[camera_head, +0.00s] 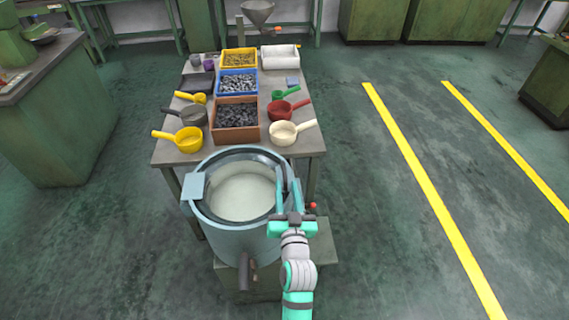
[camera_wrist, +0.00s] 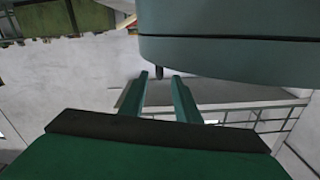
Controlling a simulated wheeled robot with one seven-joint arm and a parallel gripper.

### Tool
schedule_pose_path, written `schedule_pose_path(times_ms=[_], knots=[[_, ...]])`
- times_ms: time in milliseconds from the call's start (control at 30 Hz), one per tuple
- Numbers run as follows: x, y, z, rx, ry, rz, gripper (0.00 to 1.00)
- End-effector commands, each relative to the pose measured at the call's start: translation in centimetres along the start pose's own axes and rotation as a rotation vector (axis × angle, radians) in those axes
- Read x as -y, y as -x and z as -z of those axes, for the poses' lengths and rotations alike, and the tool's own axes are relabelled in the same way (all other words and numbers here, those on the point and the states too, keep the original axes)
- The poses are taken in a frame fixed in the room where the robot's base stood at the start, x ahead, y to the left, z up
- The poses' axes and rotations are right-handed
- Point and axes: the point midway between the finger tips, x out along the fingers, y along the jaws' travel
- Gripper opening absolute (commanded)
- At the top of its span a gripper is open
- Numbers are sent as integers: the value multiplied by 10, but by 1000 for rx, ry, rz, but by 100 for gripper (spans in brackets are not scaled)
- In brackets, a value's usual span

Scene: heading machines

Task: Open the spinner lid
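The spinner (camera_head: 229,236) is a round blue-grey drum in the lower middle of the head view. Its top shows a dark ring around a pale centre, with a flat light-blue plate (camera_head: 195,187) at the left rim. I cannot tell whether the pale area is seen through a clear lid. My gripper (camera_head: 291,180) is at the drum's right rim, fingers pointing away from the camera. The curved blue-grey side of the spinner (camera_wrist: 230,50) fills the upper right; contact is unclear.
A green cabinet (camera_head: 60,130) stands left. Floor with yellow lines (camera_head: 420,180) is clear to the right.

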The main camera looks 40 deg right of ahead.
Motion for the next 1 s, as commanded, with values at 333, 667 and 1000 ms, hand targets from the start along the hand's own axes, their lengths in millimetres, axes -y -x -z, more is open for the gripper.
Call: schedule_pose_path(times_ms=[333, 667, 1000], knots=[[-1, -39, 1, 2, 0, 1, 29], [-1, -90, 0, 4, 1, 1, 29], [-1, -109, 0, 3, -1, 0, 29]])
